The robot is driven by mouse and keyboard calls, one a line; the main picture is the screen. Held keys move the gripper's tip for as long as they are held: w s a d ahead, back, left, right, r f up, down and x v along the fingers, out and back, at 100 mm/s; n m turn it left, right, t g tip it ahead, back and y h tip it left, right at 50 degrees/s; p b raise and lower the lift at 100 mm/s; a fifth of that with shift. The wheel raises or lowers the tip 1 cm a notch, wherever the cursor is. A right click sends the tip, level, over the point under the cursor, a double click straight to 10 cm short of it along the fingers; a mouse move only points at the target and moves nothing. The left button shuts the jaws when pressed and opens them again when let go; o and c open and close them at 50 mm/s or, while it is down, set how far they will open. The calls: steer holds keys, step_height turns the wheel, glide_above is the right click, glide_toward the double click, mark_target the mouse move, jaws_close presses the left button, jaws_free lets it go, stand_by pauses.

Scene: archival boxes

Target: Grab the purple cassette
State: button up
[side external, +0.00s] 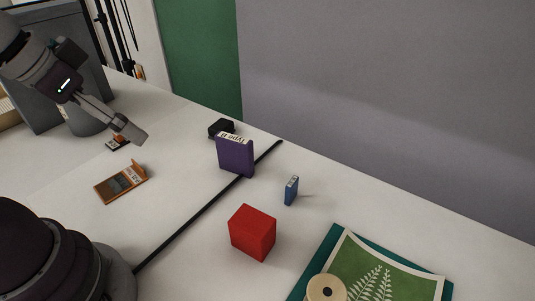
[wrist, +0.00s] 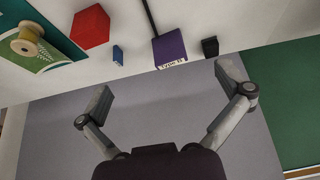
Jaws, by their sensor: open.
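The purple cassette (side external: 235,158) stands upright on the white table, with a white label along its top that reads "Type II". It also shows in the wrist view (wrist: 169,46), beyond the fingers and roughly midway between them. My gripper (side external: 129,129) is at the left of the side external view, apart from the cassette and to its left. In the wrist view my gripper (wrist: 165,88) has its two fingers spread wide with nothing between them.
A black strip (side external: 205,208) runs along the table by the cassette. A small black box (side external: 221,127) is behind it. A red block (side external: 252,232), a small blue box (side external: 291,190) and an orange cassette (side external: 121,183) stand or lie around. A fern picture (side external: 400,285) and wooden spool (side external: 325,290) are at front right.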

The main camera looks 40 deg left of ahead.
steer(key=n+g, duration=0.1)
steer(key=n, duration=0.1)
glide_toward(233, 138)
step_height(233, 138, down, 2)
steer(key=shift+y, duration=0.4)
steer(key=x, duration=1.1)
steer(key=shift+w+d, duration=0.25)
steer(key=shift+w, duration=0.05)
steer(key=shift+r, duration=0.1)
steer(key=shift+c, duration=0.3)
